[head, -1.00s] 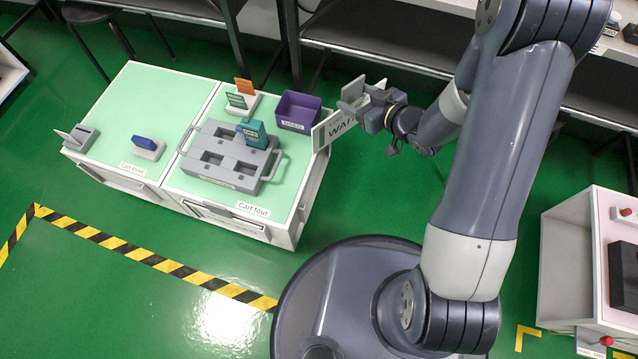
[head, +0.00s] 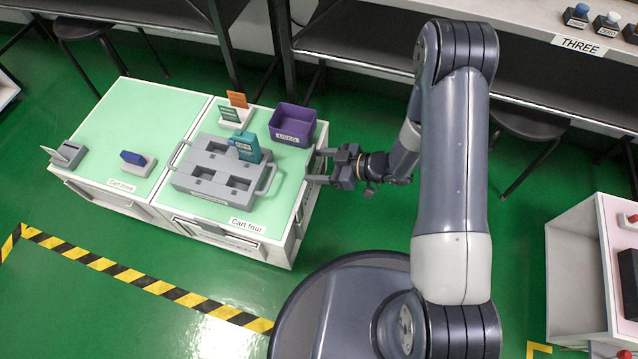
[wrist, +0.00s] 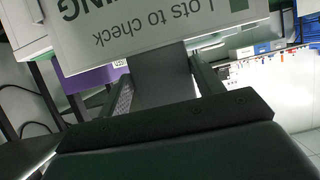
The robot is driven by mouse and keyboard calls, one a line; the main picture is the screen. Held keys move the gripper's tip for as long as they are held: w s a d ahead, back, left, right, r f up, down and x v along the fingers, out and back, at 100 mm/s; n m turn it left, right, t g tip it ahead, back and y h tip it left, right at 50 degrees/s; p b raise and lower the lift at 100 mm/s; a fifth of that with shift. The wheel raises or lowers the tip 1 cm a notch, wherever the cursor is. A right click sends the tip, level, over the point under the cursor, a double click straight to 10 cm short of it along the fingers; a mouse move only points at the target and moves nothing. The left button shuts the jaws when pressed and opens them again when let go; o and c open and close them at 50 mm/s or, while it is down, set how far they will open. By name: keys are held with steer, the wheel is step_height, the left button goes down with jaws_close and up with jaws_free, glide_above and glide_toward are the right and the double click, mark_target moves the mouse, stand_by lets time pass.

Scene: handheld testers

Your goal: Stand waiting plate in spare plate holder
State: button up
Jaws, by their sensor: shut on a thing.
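My gripper (head: 326,168) is at the right edge of cart four, shut on the waiting plate. In the wrist view the white plate (wrist: 165,32) shows upside-down lettering, "Lots to check" and the end of a larger word, "NG". A grey piece joined to the plate lies between the fingers (wrist: 160,80). In the head view the plate is hardly visible. A grey holder (head: 70,154) with a pale tilted plate is at the left of cart three. A small white holder (head: 236,117) with orange and green plates is at the back of cart four. I cannot tell which holder is the spare one.
A grey handled case (head: 208,184) with a teal tester (head: 247,148) standing in it takes up the middle of cart four (head: 243,223). A purple bin (head: 292,124) stands behind it, near my gripper. A blue item on a white base (head: 137,163) sits on cart three.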

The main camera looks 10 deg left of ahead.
step_height(320, 180, down, 7)
steer(key=b, duration=0.2)
steer(key=shift+f, duration=0.25)
steer(key=o, duration=1.4)
steer(key=shift+b, duration=0.3)
steer(key=p+v, duration=0.4)
steer(key=v, duration=0.8)
